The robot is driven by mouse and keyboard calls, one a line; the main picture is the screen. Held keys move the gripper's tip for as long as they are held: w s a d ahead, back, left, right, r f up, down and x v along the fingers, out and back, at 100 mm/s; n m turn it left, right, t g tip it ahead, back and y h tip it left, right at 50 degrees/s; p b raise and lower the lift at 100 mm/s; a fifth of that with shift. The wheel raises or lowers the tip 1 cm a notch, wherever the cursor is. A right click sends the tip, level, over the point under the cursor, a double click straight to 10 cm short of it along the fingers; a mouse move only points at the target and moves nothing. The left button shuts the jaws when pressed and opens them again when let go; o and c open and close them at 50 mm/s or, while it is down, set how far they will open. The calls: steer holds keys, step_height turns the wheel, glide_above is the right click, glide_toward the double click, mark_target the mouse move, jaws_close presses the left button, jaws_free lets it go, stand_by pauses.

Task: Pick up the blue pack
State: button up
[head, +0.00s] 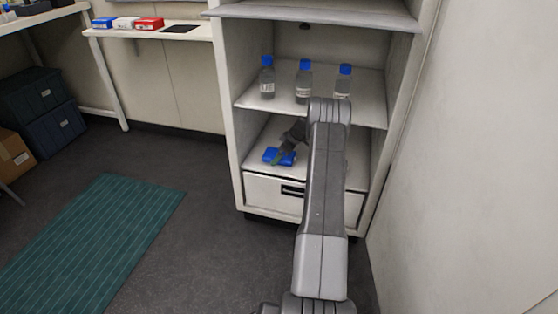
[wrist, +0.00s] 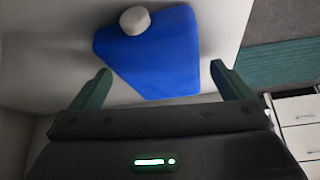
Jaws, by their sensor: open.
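The blue pack (head: 271,155) lies on the lower shelf of the white cabinet in the head view, partly hidden by my gripper (head: 288,152). In the wrist view the blue pack (wrist: 155,58) has a round white cap and sits just ahead of my gripper (wrist: 161,85). The green fingers are spread wide on either side of its near end, with nothing held between them. I cannot tell whether a finger touches the pack.
Several clear bottles with blue caps (head: 303,82) stand on the shelf above (head: 255,100). The white cabinet (head: 230,120) has side walls around the lower shelf and a drawer (head: 268,194) below. A wall (head: 470,150) stands close on the right. Open floor with a green mat (head: 95,240) lies left.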

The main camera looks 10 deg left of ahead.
steer(key=shift+f, duration=0.35)
steer(key=c, duration=1.1)
steer(key=shift+r, duration=0.1)
steer(key=shift+r, duration=0.15)
